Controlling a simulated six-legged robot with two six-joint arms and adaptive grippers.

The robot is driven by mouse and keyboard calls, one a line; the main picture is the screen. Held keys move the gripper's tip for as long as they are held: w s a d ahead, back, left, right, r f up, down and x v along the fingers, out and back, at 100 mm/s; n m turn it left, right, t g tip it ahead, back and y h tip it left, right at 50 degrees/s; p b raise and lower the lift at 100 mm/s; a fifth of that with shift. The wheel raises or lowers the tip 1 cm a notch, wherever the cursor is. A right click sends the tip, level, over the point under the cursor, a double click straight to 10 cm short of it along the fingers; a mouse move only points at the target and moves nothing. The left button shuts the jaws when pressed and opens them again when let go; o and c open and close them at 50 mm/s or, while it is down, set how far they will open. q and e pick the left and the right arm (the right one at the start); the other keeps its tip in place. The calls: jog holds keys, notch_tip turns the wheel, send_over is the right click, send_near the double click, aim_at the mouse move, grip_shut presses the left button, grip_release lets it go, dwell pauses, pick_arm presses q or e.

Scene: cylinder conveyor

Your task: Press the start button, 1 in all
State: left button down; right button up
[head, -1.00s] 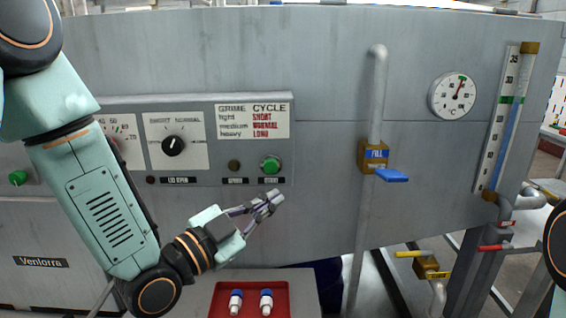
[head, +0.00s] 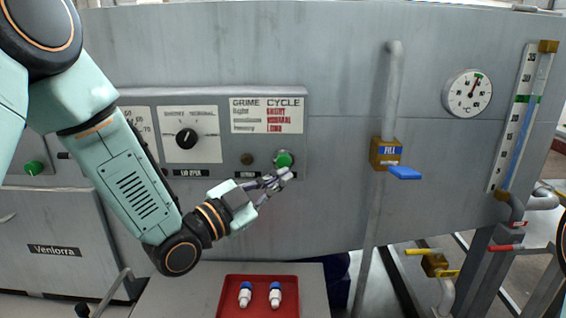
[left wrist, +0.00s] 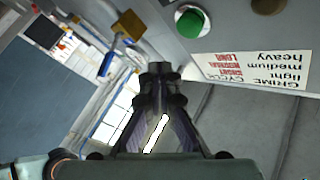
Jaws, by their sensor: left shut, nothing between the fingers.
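The green start button (head: 284,159) sits on the grey control panel, below the grime and cycle chart (head: 268,115). My left gripper (head: 284,176) is shut and empty, with its fingertips just below the button in the head view. Whether they touch the panel there cannot be told. In the left wrist view, the shut fingertips (left wrist: 161,72) are apart from the green button (left wrist: 192,20), which shows above and to the right of them. My right gripper is not in view.
A dark selector knob (head: 186,138) and a small brown button (head: 247,159) are on the same panel. The fill valve (head: 385,152) with a blue handle is to the right. A red tray (head: 229,297) with two small bottles stands below.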

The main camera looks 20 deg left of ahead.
aim_at(284, 162)
pick_arm(q)
jog(key=w, duration=0.1)
jog(key=w+a, duration=0.1)
jog(key=w, duration=0.1)
jog(key=shift+w, duration=0.15)
jog(key=shift+d, duration=0.15)
jog(key=shift+w, duration=0.1)
dwell(0.4)
dwell(0.6)
jog(key=shift+w+a, duration=0.2)
jog(key=shift+w, duration=0.2)
